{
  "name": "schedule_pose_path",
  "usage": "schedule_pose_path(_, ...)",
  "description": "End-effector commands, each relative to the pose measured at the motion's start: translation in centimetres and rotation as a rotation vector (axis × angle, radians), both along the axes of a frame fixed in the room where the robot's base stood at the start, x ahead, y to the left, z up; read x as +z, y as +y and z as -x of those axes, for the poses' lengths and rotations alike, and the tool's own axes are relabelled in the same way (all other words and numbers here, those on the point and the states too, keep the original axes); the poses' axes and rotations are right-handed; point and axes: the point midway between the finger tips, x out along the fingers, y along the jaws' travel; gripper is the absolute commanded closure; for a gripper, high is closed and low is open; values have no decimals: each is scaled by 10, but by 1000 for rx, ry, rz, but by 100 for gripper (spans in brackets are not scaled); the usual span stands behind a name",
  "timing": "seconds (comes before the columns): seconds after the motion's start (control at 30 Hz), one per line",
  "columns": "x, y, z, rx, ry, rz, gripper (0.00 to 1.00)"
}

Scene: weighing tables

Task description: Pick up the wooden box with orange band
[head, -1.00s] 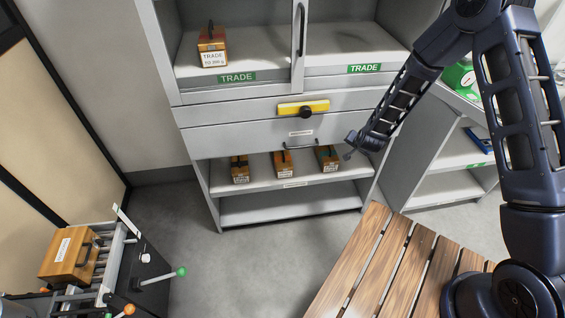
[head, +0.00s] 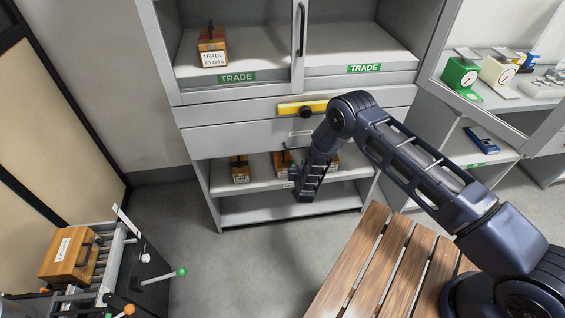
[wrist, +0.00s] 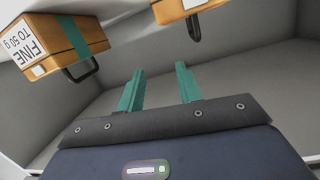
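I cannot make out with certainty which box has an orange band. Smaller wooden boxes stand on the lower shelf; the left one (head: 240,172) is clear, the others partly hidden by my arm. In the wrist view, a wooden box with a teal band and FINE label (wrist: 62,42) is at upper left, and part of another box (wrist: 180,8) with a dark handle is at the top. My gripper (wrist: 159,84) is open, with nothing between its teal fingers.
A larger wooden box (head: 70,253) sits on a roller stand at the lower left. A slatted wooden table (head: 372,265) is at the front right. Scales (head: 460,78) stand on the right-hand counter. A yellow drawer plate (head: 290,109) is above the lower shelf. Grey floor is clear between.

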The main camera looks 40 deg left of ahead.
Motion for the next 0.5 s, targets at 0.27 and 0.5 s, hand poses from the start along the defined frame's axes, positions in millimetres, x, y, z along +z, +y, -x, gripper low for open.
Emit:
schedule_pose_path(0.27, -26, 31, 37, 72, -195, -36, 65)
schedule_pose_path(0.5, -27, 45, 31, 81, -224, -45, 65)
